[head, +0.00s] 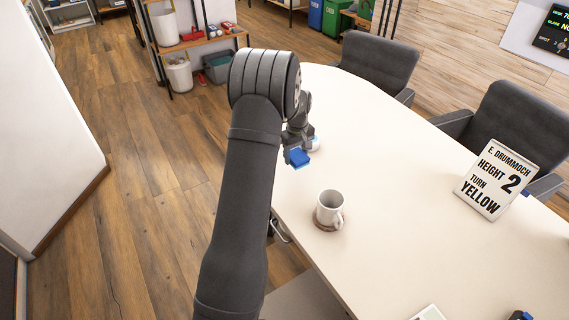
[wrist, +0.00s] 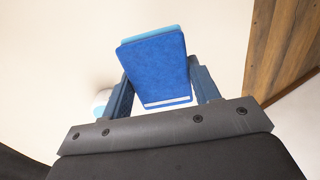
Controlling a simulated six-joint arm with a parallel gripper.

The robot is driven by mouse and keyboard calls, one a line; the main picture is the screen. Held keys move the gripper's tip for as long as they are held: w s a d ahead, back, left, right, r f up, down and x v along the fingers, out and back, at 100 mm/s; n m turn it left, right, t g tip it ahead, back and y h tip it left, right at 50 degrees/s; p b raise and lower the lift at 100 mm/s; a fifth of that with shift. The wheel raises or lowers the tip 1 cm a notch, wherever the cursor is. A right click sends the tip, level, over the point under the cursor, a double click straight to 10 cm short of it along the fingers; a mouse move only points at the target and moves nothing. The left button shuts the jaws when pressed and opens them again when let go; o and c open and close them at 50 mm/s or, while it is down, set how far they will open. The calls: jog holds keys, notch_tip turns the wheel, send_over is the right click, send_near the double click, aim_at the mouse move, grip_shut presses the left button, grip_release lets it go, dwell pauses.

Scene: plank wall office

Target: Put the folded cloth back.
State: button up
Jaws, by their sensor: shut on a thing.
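The folded cloth (wrist: 157,70) is blue with a lighter blue edge and a white stripe. In the wrist view it sits between the two fingers of my gripper (wrist: 163,90), which is shut on it. In the head view the blue cloth (head: 299,158) shows at the end of my gripper (head: 297,150), over the left edge area of the white table (head: 400,150). I cannot tell whether the cloth touches the table. My arm hides part of the table's left side.
A white mug (head: 328,207) stands on a brown coaster near the table's left edge. A small white and teal round thing (head: 314,144) is right beside the cloth, also in the wrist view (wrist: 101,101). A lettered sign (head: 496,178) stands at right. The table's middle is clear.

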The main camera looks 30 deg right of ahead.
jog(key=w+f, duration=0.1)
jog(key=w+a+f, duration=0.1)
jog(key=w, duration=0.1)
jog(key=w+f, duration=0.1)
jog(key=shift+w+a, duration=0.35)
jog(key=shift+a, duration=0.05)
jog(key=shift+f, duration=2)
jog(key=shift+f, duration=0.1)
jog(key=o, duration=1)
jog(key=shift+c, duration=0.2)
notch_tip(320, 180, up, 12)
notch_tip(320, 180, down, 12)
jog(key=shift+f, duration=0.25)
jog(key=shift+r, duration=2.3)
